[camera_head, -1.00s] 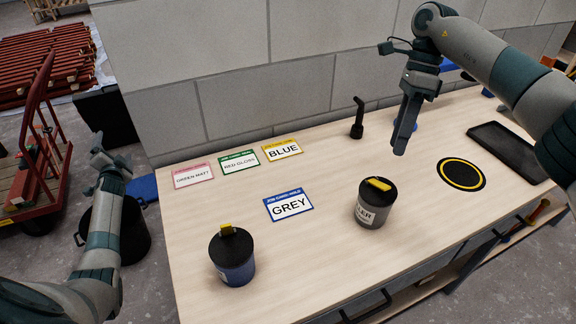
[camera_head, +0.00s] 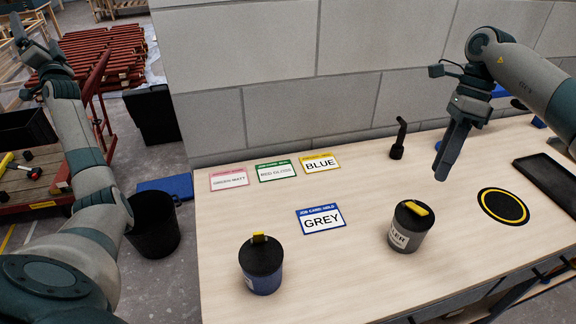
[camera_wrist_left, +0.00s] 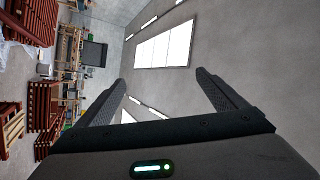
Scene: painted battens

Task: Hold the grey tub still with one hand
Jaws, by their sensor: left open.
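The grey tub (camera_head: 404,238) stands upright on the bench, with a black lid, a yellow piece on top and a partly readable label. My left gripper (camera_head: 24,28) is raised high at the far left, well away from the tub; in the left wrist view its two fingers (camera_wrist_left: 160,84) are apart with nothing between them. My right gripper (camera_head: 444,165) hangs above the bench, behind and right of the tub, not touching it. Its fingers overlap from this side, so its opening is unclear. The GREY card (camera_head: 321,219) lies flat left of the tub.
A blue tub (camera_head: 262,274) with a black lid stands at the front left. BLUE (camera_head: 320,163), red gloss (camera_head: 276,170) and green matt (camera_head: 229,179) cards lie behind. A black-yellow ring (camera_head: 503,206), dark tray (camera_head: 550,180) and black upright tool (camera_head: 398,140) are also there.

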